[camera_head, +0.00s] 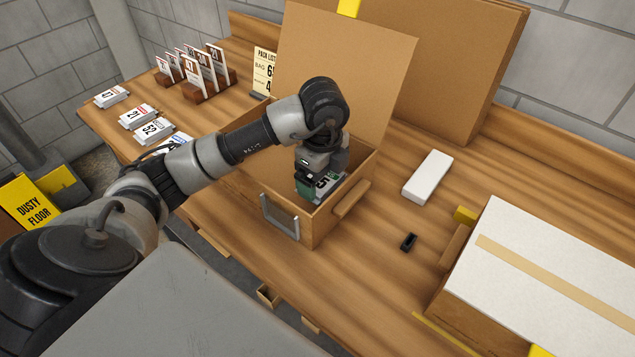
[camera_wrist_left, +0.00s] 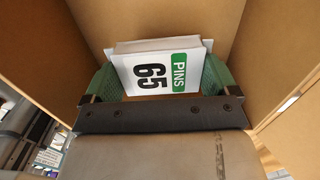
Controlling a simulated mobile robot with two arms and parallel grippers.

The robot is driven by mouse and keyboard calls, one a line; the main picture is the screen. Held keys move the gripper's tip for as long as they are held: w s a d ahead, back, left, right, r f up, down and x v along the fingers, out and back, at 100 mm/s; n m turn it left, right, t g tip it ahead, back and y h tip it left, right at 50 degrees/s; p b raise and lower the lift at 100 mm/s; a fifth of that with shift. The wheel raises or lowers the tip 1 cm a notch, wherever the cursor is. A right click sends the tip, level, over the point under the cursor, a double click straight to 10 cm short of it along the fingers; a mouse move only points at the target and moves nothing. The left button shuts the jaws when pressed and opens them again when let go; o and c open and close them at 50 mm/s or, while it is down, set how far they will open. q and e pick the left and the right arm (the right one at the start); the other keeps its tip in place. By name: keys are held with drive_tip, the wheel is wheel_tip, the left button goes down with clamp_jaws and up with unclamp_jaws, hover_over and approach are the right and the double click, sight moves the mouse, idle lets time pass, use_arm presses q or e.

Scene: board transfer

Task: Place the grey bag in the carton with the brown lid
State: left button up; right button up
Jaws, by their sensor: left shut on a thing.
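The carton (camera_head: 316,222) with the brown lid (camera_head: 345,75) stands open near the middle of the bench, its lid raised at the back. My left gripper (camera_head: 318,186) reaches down inside it from above. Whether the bag touches the carton floor cannot be told. The bag looks whitish rather than clearly grey.
A carton with a white lid (camera_head: 560,262) stands closed at the right. A white block (camera_head: 428,177) and a small black piece (camera_head: 408,242) lie between the cartons. Numbered packets (camera_head: 138,117) and card stands (camera_head: 205,75) are at the left. Large brown boards (camera_head: 450,60) lean behind.

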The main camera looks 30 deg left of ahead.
sight(322, 191)
use_arm(q)
drive_tip(key=shift+f, duration=2.1)
drive_tip(key=o, duration=0.8)
drive_tip(key=shift+f, duration=0.1)
wheel_tip(322, 191, up, 12)
drive_tip(key=shift+r, duration=0.15)
